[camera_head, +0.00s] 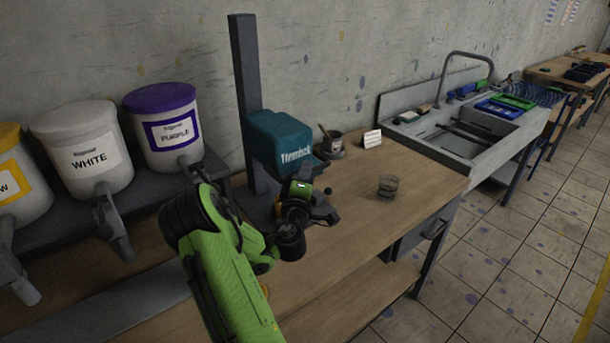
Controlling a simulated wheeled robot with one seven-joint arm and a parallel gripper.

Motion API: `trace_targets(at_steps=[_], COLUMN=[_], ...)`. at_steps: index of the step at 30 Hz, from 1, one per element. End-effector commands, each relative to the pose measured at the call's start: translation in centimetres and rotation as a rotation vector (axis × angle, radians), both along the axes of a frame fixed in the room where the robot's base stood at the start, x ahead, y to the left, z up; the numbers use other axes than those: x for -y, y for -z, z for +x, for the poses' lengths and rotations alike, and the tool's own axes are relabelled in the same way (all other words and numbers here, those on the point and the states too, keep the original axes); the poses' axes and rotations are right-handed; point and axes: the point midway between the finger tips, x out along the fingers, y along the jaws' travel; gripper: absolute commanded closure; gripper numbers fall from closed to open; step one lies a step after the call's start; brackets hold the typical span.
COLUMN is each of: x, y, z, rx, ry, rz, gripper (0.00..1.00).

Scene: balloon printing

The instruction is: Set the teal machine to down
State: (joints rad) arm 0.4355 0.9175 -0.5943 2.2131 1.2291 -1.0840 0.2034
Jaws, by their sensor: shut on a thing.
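The teal machine (281,142) is a boxy teal head with white lettering, mounted on a dark upright post (246,100) at the back of the wooden table. My green arm reaches in from the bottom, and my gripper (318,207) is at the machine's front, just below the teal head. The gripper is shut on a part of the machine, apparently its handle. The wrist and gripper body hide most of that part and much of the machine's lower front, so its exact setting cannot be told.
White (84,148), purple (163,128) and yellow-labelled (18,180) paint dispensers stand at left. A dark cup (332,146), white card (372,139) and small glass (388,187) are right of the machine. A sink (470,130) adjoins the table. The table's front right is clear.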

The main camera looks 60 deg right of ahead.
Motion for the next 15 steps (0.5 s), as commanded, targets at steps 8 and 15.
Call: trace_targets(at_steps=[8, 15], x=[0.0, -0.1], y=[4.5, 5.0], z=[0.1, 0.1], rx=[0.0, 0.0], ry=[-0.002, -0.002], rz=[0.001, 0.006], gripper=[1.0, 1.0])
